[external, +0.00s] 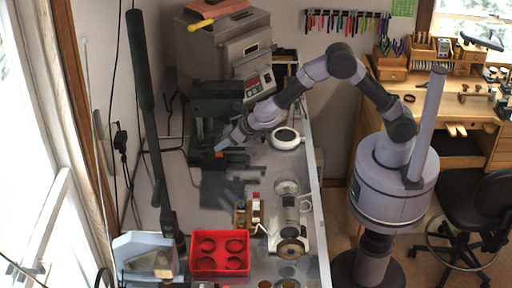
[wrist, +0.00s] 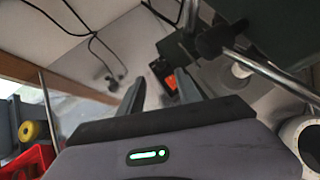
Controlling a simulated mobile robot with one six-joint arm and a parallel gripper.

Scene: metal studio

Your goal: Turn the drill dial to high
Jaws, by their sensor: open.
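The dark green drill (external: 215,100) stands at the back of the bench in the external view. Its dark green body (wrist: 265,35) fills the upper right of the wrist view, with a metal bar below it. I cannot make out the dial or its setting. My gripper (external: 221,148) is low in front of the drill, by a dark block with an orange-red part (external: 220,154). In the wrist view my gripper (wrist: 160,82) has its two fingers apart with nothing held. The orange-red part (wrist: 171,84) shows beyond and near the right finger; contact cannot be told.
A grey machine with a keypad (external: 251,80) stands behind the drill. A white round device (external: 286,139) sits right of my gripper. A red tray (external: 219,271) and a small lathe-like machine (external: 290,246) occupy the front. Black cables (wrist: 90,35) hang on the wall.

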